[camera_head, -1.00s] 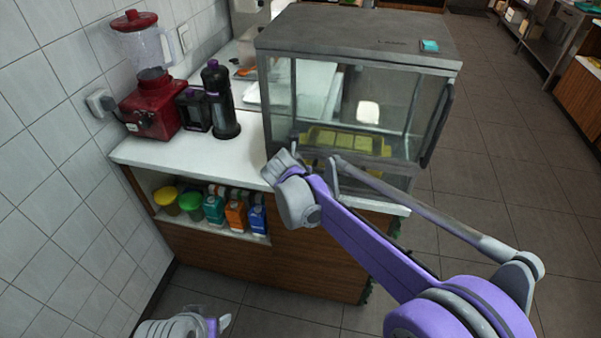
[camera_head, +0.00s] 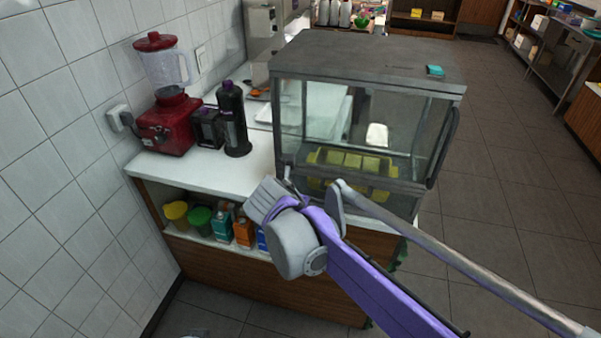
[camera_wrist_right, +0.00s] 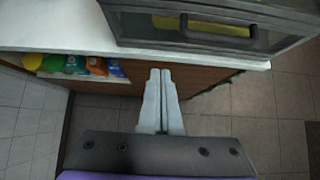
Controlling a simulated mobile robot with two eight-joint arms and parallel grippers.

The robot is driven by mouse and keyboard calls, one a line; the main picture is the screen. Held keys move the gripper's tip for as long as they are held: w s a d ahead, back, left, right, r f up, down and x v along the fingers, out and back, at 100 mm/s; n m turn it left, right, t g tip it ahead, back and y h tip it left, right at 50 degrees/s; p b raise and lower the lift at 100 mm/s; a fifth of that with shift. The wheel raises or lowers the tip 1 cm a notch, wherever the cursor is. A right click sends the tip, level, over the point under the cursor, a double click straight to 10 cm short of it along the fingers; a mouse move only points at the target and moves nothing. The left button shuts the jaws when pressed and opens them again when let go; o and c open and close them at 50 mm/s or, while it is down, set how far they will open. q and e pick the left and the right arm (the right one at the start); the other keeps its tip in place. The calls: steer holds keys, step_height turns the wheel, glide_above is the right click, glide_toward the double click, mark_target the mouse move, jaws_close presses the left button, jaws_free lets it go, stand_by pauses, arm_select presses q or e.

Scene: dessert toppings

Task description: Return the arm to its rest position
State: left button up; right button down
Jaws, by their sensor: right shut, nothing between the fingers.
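My right arm (camera_head: 375,285), purple and grey, comes in from the lower right of the head view. Its grey end (camera_head: 268,205) shows in front of the counter's front edge; its fingers cannot be made out there. In the right wrist view my right gripper (camera_wrist_right: 161,75) is shut and empty. Its two pale fingers lie side by side over the wooden counter front and the floor. My left gripper does not show in the head view.
A glass display case (camera_head: 370,70) with yellow items stands on the white counter (camera_head: 190,172). A red blender (camera_head: 168,122) and a black bottle (camera_head: 232,120) stand left of it. Coloured containers sit on the shelf below. Tiled floor (camera_head: 500,190) is clear to the right.

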steer(key=s+d+f+m+g+p, duration=0.2)
steer(key=s+d+f+m, duration=0.1)
steer(key=s+d+m, duration=1.15)
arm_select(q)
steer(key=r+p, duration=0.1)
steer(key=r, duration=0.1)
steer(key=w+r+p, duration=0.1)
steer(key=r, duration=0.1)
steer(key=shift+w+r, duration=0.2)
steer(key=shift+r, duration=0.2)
arm_select(e)
steer(key=s+d+f+m+y, duration=0.1)
steer(key=s+f+m, duration=0.1)
steer(key=s+m, duration=0.4)
steer(key=s+d+f+m+g+y, duration=0.1)
steer(key=s+m, duration=0.5)
steer(key=m, duration=0.6)
step_height(320, 180, down, 3)
steer(key=shift+d+r, duration=0.15)
steer(key=shift+d, duration=0.4)
